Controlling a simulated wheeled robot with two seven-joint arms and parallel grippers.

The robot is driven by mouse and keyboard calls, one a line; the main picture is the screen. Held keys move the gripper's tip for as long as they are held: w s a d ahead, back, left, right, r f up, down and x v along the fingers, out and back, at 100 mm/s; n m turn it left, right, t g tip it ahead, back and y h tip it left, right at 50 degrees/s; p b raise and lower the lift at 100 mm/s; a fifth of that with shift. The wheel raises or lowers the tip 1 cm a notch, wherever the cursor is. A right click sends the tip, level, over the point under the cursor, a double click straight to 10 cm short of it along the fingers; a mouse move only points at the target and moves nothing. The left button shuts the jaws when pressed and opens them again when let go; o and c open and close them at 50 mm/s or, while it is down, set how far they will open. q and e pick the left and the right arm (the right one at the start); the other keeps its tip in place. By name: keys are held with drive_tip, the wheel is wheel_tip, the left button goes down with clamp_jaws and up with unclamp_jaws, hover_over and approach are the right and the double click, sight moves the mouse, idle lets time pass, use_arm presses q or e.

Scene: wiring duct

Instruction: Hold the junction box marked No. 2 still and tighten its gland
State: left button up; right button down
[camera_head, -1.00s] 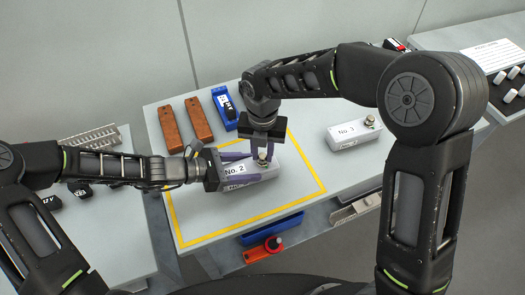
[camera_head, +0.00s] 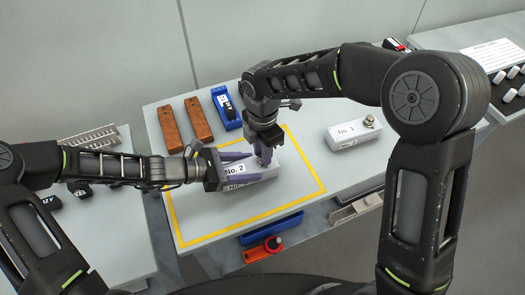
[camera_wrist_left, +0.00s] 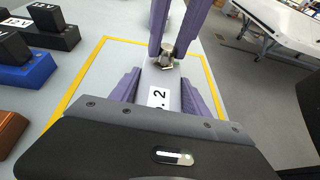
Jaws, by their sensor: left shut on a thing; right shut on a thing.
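The grey junction box marked No. 2 (camera_head: 237,170) lies inside the yellow outline on the table; its label also shows in the left wrist view (camera_wrist_left: 158,97). My left gripper (camera_head: 248,166) is shut on the box, with one purple finger along each long side. The metal gland (camera_wrist_left: 165,60) sits on top of the box, towards the end away from my left wrist. My right gripper (camera_head: 264,152) comes down from above and is shut on the gland, which its fingers mostly hide in the head view. Its purple fingers also show in the left wrist view (camera_wrist_left: 172,45).
Another grey box, No. 1 (camera_head: 356,132), with its own gland stands to the right, outside the yellow outline (camera_head: 313,165). Two brown blocks (camera_head: 184,121) and a blue holder (camera_head: 226,109) lie at the back. A blue bin (camera_head: 272,228) and red item (camera_head: 264,250) are at the front edge.

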drive_tip(key=m, duration=0.6)
drive_tip(key=shift+r+m, duration=0.1)
drive_tip(key=shift+m, duration=0.2)
drive_tip(key=m, duration=0.5)
drive_tip(key=shift+a, duration=0.1)
drive_tip(key=m, duration=0.5)
drive_tip(key=shift+m, duration=0.4)
drive_tip(key=m, duration=1)
drive_tip(key=shift+m, duration=0.4)
drive_tip(key=m, duration=0.5)
drive_tip(key=shift+a+m, duration=0.1)
drive_tip(key=shift+m, duration=0.2)
drive_tip(key=m, duration=1.1)
